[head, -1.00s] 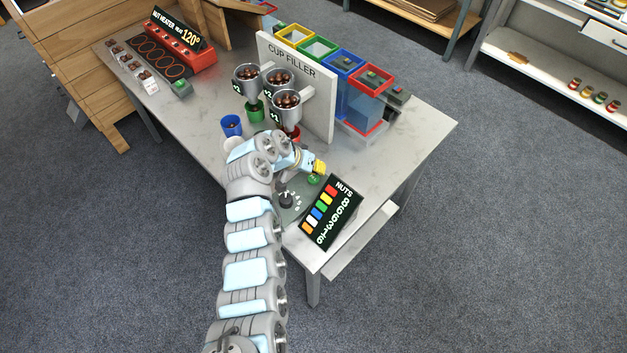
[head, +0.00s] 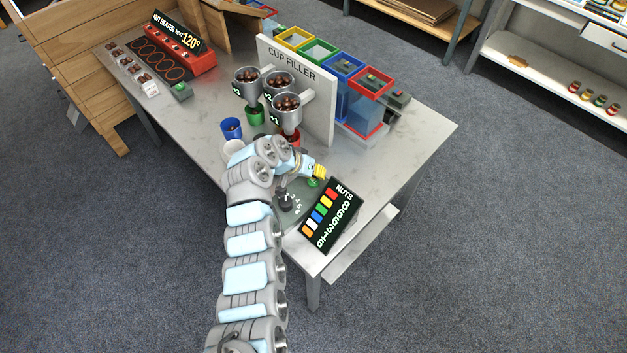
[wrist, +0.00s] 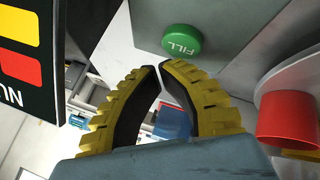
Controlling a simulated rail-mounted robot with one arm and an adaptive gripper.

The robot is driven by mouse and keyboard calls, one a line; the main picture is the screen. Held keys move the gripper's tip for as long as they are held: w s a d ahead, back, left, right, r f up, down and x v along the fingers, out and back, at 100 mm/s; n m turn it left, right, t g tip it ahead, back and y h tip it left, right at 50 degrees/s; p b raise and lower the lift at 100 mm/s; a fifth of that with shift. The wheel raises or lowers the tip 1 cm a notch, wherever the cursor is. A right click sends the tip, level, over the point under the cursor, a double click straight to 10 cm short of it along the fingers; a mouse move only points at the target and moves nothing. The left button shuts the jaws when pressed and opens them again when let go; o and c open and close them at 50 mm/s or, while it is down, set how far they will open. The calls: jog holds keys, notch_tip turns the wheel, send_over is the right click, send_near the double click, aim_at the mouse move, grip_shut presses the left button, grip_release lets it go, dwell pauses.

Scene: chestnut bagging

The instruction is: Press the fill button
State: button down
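The green fill button (wrist: 183,41), lettered FILL, sits on a grey panel in the wrist view, just past my fingertips and slightly right of them. It also shows in the head view (head: 313,183), partly hidden by my gripper (head: 320,172). In the wrist view my gripper (wrist: 160,67) has its two yellow-and-black fingers drawn together, tips almost meeting, with nothing between them. The tips appear apart from the button; the exact gap is hard to tell.
The tilted NUTS display (head: 330,215) stands close beside the button, with a dark dial knob (head: 285,201) nearby. The cup filler board (head: 300,85) and its funnels (head: 285,113) rise behind. A red cup (wrist: 287,120) is close at right in the wrist view.

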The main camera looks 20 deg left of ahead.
aim_at(318, 181)
dwell(0.6)
jog(key=shift+f+b, duration=0.4)
jog(key=shift+f, duration=0.05)
jog(key=shift+f+b, duration=0.3)
jog(key=shift+f, duration=0.1)
dwell(0.6)
dwell(0.4)
jog(key=shift+r+p, duration=0.45)
jog(key=shift+r, duration=0.4)
jog(key=shift+r+p, duration=1.15)
jog(key=shift+r, duration=1.4)
